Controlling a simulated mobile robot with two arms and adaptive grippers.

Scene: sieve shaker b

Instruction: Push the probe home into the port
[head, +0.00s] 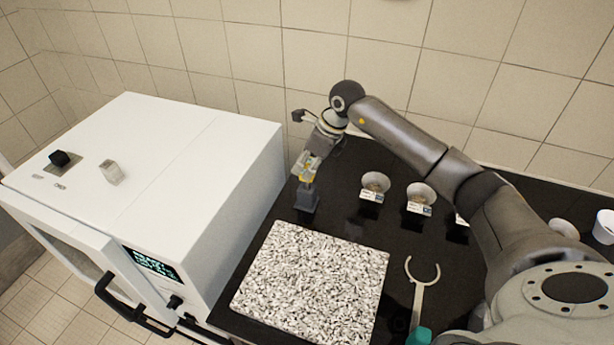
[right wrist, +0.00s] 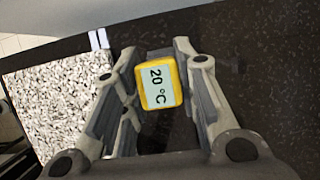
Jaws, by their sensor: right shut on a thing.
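The probe (right wrist: 160,82) has a yellow housing and a pale display reading 20 °C. It sits between the fingers of my right gripper (right wrist: 158,85) in the right wrist view. In the head view, my right gripper (head: 309,168) points down, shut on the probe, whose yellow part (head: 306,179) shows just above a dark grey block (head: 306,199). I cannot tell whether the probe's lower end is in that block. A white cabinet (head: 170,150) stands at left, with a black fitting (head: 61,159) and a pale fitting (head: 112,172) on top. I cannot tell which part is the port. My left gripper is not in view.
A speckled slab (head: 310,285) lies on the black bench (head: 345,220). Several small dishes on stands, including one dish (head: 375,183), sit right of my gripper. A forked tool (head: 421,280) lies at front. The tiled wall (head: 400,60) is behind.

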